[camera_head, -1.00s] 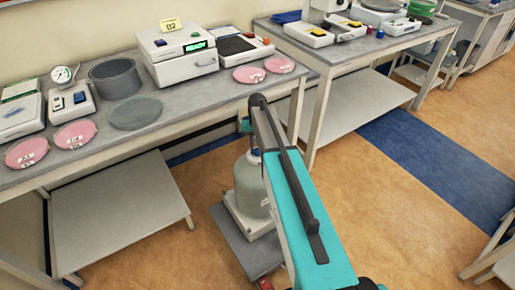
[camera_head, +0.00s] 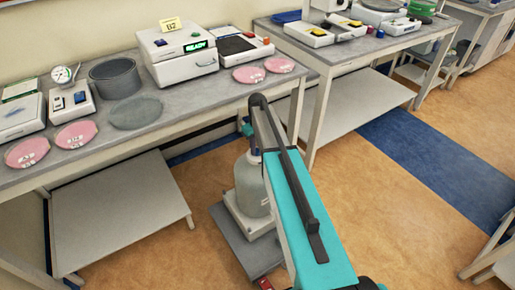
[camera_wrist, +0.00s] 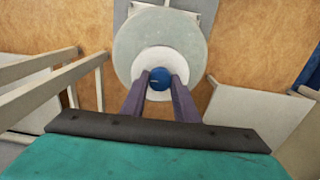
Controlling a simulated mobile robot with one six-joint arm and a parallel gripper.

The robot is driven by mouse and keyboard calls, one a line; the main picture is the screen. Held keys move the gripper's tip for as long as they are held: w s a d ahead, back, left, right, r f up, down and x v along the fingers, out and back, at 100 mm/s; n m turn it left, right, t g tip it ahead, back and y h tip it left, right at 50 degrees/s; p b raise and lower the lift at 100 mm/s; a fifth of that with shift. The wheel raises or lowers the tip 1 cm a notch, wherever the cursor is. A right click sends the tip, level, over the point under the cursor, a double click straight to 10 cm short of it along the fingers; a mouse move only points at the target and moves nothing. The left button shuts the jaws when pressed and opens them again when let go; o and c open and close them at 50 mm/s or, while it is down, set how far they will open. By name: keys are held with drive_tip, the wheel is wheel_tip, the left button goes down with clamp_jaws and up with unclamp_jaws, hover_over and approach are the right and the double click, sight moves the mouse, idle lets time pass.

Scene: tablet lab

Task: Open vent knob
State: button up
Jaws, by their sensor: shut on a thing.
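The vent knob (camera_wrist: 159,76) is a small round blue knob with a light mark on its left side. It sits at the centre of a white cap on a pale, round glass vessel (camera_wrist: 128,50), seen from above in the wrist view. My gripper (camera_wrist: 160,84) is shut on the knob, with one purple-grey finger on each side. In the head view the vessel (camera_head: 246,190) stands upright on a low white base, partly behind my teal arm.
The vessel stands on a low grey platform (camera_head: 228,236) on the floor. The left bench (camera_head: 175,115) holds a box reading READY, pink discs, a grey bowl and a gauge. Another bench (camera_head: 350,52) stands behind. Open floor (camera_head: 385,190) lies to the right.

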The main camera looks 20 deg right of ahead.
sight(257, 150)
drive_tip(key=o, duration=1.1)
drive_tip(key=shift+c, duration=0.2)
drive_tip(key=shift+r, duration=0.15)
wheel_tip(257, 150, up, 14)
drive_tip(key=b, duration=0.1)
drive_tip(key=shift+f, duration=0.2)
idle(0.3)
